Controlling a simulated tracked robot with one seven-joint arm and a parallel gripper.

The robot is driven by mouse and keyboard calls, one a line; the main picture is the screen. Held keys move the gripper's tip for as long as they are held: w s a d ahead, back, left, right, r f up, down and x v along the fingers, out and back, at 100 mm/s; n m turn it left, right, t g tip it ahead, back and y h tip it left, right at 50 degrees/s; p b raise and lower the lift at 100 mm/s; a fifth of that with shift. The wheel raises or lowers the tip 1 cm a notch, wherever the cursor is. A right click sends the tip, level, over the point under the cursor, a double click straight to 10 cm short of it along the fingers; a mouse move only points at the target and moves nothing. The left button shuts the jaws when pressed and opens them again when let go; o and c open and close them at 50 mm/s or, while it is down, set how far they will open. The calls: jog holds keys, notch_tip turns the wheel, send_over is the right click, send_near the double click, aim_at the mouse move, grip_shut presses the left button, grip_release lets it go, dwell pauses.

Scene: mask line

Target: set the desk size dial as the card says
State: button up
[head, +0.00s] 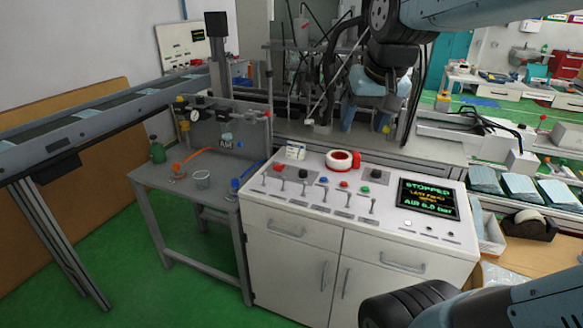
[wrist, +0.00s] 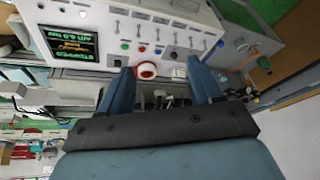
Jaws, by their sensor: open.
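The white control desk (head: 294,232) stands in the middle of the head view. Its sloped top carries switches, small coloured buttons, and two dark knobs, a left one (head: 304,177) and a right one (head: 376,174). I cannot tell which is the size dial or read its setting. A small white card (head: 296,150) stands at the back edge; its writing is too small to read. My gripper (head: 367,120) is open and empty, above and behind the desk. In the wrist view, my fingers (wrist: 160,66) are spread, with the desk top (wrist: 105,18) upside down beyond them.
A red-and-white round object (head: 342,160) sits at the desk's back edge. The desk's screen (head: 428,198) reads STOPPED and an air pressure. A grey side table (head: 160,180) with a cup stands left. Machine frames and hoses crowd the space behind my gripper.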

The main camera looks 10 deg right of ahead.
jog(key=w+m+g, duration=0.2)
jog(key=w, duration=1.1)
jog(key=m+g, duration=0.3)
jog(key=m, duration=0.3)
send_over(303, 170)
notch_tip(303, 170, down, 23)
jog(key=shift+h, duration=0.3)
notch_tip(303, 170, down, 14)
jog(key=shift+r, duration=0.2)
jog(key=shift+c, duration=0.2)
